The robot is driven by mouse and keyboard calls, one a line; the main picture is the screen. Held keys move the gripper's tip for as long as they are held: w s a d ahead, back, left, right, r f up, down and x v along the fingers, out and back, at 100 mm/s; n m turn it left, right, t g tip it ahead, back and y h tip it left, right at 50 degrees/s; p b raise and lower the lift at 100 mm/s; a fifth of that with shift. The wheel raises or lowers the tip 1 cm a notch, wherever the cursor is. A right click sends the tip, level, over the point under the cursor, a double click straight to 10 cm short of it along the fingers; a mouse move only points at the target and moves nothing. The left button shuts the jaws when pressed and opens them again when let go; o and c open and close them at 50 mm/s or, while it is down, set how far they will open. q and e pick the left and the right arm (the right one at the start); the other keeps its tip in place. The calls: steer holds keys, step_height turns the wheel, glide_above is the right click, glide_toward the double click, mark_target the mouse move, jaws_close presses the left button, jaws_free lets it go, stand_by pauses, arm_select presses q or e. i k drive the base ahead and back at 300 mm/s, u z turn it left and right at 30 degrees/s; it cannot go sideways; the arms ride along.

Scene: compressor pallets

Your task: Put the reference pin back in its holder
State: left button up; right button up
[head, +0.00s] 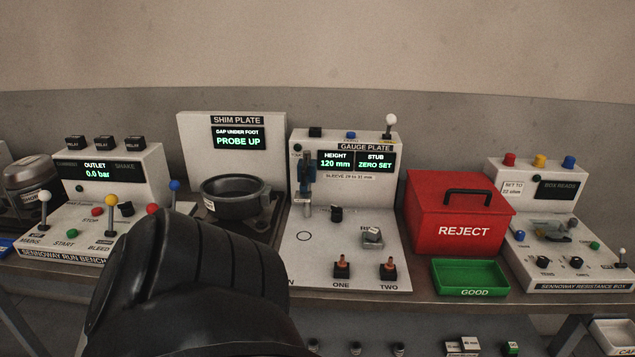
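The white gauge plate station (390,270) stands at the middle of the bench. Its displays read HEIGHT 120 mm and STUB ZERO SET. A small grey metal block (372,237) with a rounded top sits on its deck beside a partly covered label. I cannot tell whether this block is the holder or whether the reference pin is in it. Two black holders with copper-coloured tops stand at ONE (341,267) and TWO (388,268). A label left of ONE is mostly hidden by my dark arm. Neither gripper shows, so what they hold is hidden.
My arm covers the lower left foreground. A blue gauge head (306,175) stands over the deck's left side. The red REJECT box (460,216) and green GOOD tray (470,275) are to the right. The shim plate's black bowl (232,200) is to the left.

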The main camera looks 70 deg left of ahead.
mark_target(373, 234)
steer(key=k, duration=0.15)
steer(key=u, duration=1)
steer(key=i, duration=0.1)
steer(key=u, duration=0.1)
